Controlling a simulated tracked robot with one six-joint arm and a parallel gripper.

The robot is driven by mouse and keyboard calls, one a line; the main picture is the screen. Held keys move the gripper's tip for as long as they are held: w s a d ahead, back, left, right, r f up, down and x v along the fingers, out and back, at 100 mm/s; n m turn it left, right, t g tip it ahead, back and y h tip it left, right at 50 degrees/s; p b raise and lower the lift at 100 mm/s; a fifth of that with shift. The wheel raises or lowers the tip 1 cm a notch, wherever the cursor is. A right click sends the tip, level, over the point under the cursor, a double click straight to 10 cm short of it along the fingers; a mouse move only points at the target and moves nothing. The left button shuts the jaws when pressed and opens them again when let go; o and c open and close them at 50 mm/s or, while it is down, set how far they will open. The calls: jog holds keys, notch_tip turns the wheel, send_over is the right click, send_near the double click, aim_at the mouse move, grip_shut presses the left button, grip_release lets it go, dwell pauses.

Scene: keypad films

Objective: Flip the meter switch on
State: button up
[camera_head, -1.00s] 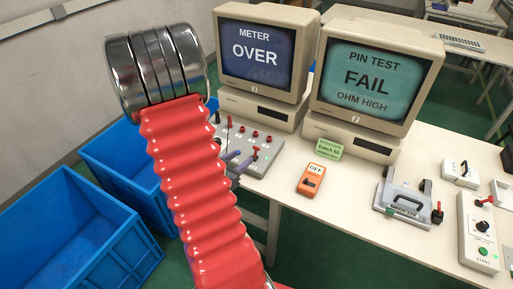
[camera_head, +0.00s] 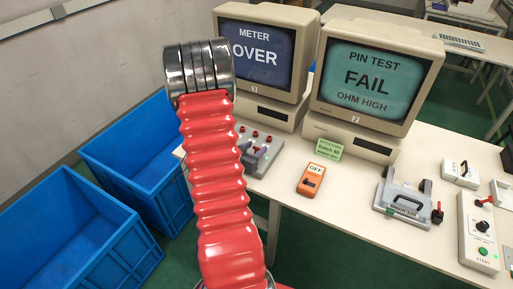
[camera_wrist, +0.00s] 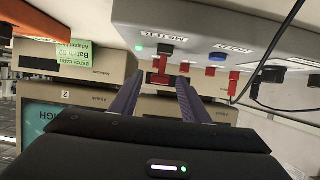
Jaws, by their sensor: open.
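The grey meter box (camera_head: 266,160) sits on the table in front of the left monitor, partly hidden by my red arm. In the wrist view it hangs in at the top (camera_wrist: 215,22), upside down, with a METER label. A red switch lever (camera_wrist: 161,66) sticks out from it near a lit green light. My gripper (camera_wrist: 160,84) is open, its two purple fingers spread around the lever's end, one to each side; I cannot tell whether either touches. In the head view my arm hides most of the gripper. The left monitor (camera_head: 262,52) reads METER OVER.
The right monitor (camera_head: 372,75) reads PIN TEST FAIL, OHM HIGH. An orange handheld meter marked OFF (camera_head: 310,182), a clamp fixture (camera_head: 403,203) and a START box (camera_head: 478,235) stand on the table to the right. Black cables (camera_wrist: 268,55) hang near the box. Blue crates (camera_head: 75,235) are left.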

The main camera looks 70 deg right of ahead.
jog(key=shift+x, duration=0.75)
jog(key=shift+c, duration=0.3)
jog(key=c, duration=1)
jog(key=shift+d+y, duration=0.15)
jog(key=shift+y, duration=0.25)
jog(key=shift+s+d+f+y, duration=0.15)
jog(key=shift+d+y, duration=0.1)
jog(key=shift+y, duration=0.35)
